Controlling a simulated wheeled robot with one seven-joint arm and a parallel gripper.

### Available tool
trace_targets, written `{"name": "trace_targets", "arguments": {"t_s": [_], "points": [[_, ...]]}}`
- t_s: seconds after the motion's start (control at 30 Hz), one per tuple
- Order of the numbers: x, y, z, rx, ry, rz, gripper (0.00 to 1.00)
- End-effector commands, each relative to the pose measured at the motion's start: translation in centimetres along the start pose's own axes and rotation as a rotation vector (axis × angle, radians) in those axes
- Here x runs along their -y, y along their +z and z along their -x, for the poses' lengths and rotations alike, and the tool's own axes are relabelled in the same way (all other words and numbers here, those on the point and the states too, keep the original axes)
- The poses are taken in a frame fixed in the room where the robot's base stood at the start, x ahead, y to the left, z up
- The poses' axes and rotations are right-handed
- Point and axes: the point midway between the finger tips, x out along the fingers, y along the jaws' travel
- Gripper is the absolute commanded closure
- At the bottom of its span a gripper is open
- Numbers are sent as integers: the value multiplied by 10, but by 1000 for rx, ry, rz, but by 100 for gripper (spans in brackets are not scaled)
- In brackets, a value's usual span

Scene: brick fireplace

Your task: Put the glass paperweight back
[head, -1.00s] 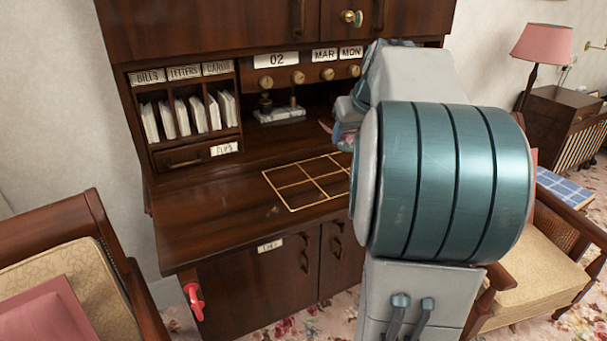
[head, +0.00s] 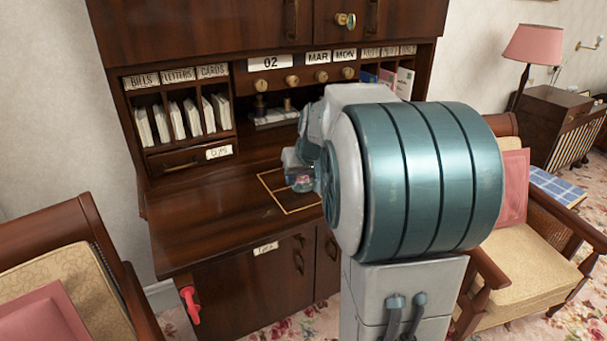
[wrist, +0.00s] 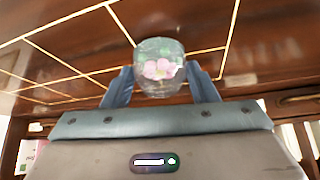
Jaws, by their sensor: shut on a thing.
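The glass paperweight (wrist: 158,72) is a clear dome with pink flowers inside. In the wrist view my gripper (wrist: 160,84) is shut on it, one finger at each side. In the head view the paperweight (head: 301,181) shows at the end of my gripper (head: 300,172), over the gold-lined grid (head: 276,194) on the desk top. I cannot tell whether it touches the surface. My arm hides the right part of the grid. In the wrist view the gold lines (wrist: 68,63) run behind the paperweight.
The wooden desk (head: 190,235) has labelled letter slots (head: 180,115) and a small drawer at the back left. Date cards and a row of knobs are behind my arm. The desk top left of the grid is bare. Armchairs stand at left (head: 70,270) and right (head: 500,225).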

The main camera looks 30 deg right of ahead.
Motion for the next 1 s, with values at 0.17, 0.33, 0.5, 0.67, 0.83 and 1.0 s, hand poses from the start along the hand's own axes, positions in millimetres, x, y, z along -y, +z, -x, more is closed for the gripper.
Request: {"name": "trace_targets", "arguments": {"t_s": [0.17, 0.33, 0.5, 0.67, 0.83, 1.0], "points": [[0, 0, 0, -2, 0, 0, 79], [0, 1, -2, -1, 0, 0, 25], [0, 1, -1, 0, 0, 0, 25], [0, 0, 0, -1, 0, 0, 25], [0, -2, 20, -5, 0, 0, 25], [0, -2, 57, -7, 1, 0, 25]]}}
